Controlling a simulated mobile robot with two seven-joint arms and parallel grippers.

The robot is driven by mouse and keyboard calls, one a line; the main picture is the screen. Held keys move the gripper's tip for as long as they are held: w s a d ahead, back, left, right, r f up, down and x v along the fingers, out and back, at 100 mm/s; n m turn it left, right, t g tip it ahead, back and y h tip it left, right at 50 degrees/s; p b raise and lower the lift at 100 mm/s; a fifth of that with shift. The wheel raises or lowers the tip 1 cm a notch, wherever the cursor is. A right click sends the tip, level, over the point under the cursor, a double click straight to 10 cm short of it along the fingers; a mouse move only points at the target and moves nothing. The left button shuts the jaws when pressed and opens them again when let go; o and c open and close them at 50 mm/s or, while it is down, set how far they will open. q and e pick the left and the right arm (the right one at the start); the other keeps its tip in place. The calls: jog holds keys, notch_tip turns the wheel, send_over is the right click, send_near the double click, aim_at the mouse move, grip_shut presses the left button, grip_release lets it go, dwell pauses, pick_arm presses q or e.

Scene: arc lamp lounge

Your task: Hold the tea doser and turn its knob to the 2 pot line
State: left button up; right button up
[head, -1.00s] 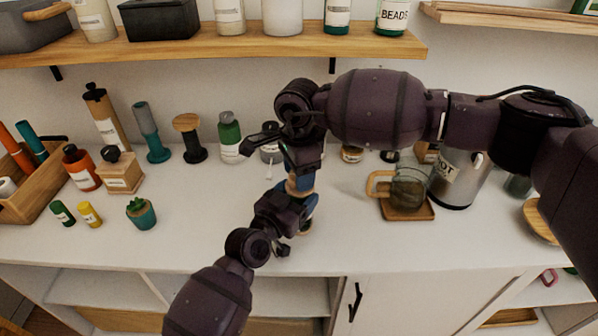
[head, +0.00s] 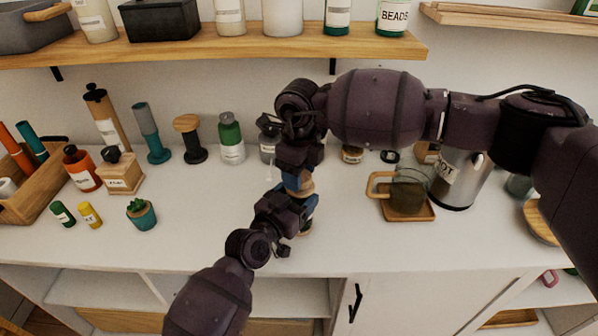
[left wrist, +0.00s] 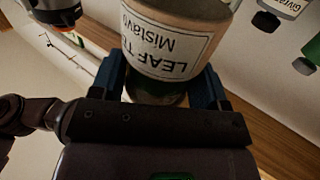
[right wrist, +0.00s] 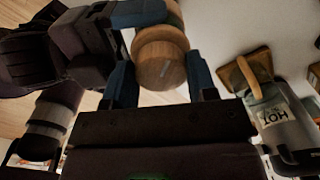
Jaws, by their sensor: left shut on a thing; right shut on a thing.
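The tea doser shows only in part in the head view, a wooden piece (head: 305,187) between my two grippers. In the left wrist view its pale body (left wrist: 170,40) carries a white label with "LEAF" and "Mistavo", upside down. My left gripper (head: 300,205) is shut on this body, a blue finger on each side. My right gripper (head: 296,181) comes from above and is shut on the round wooden knob (right wrist: 160,60), which sits between its blue fingers in the right wrist view. A small pale mark is on the knob's face. The pot lines cannot be read.
A glass mug (head: 408,190) on a wooden coaster and a steel "HOT" pot (head: 460,178) stand to the right. A wooden shelf (head: 200,47) runs above.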

jog(key=m, duration=0.6)
jog(key=shift+d+m, duration=0.1)
jog(key=shift+m, duration=0.2)
dwell(0.4)
jog(key=o, duration=0.9)
jog(key=shift+o, duration=0.2)
notch_tip(320, 180, up, 12)
pick_arm(q)
jog(key=o, duration=1.2)
jog(key=shift+o, duration=0.2)
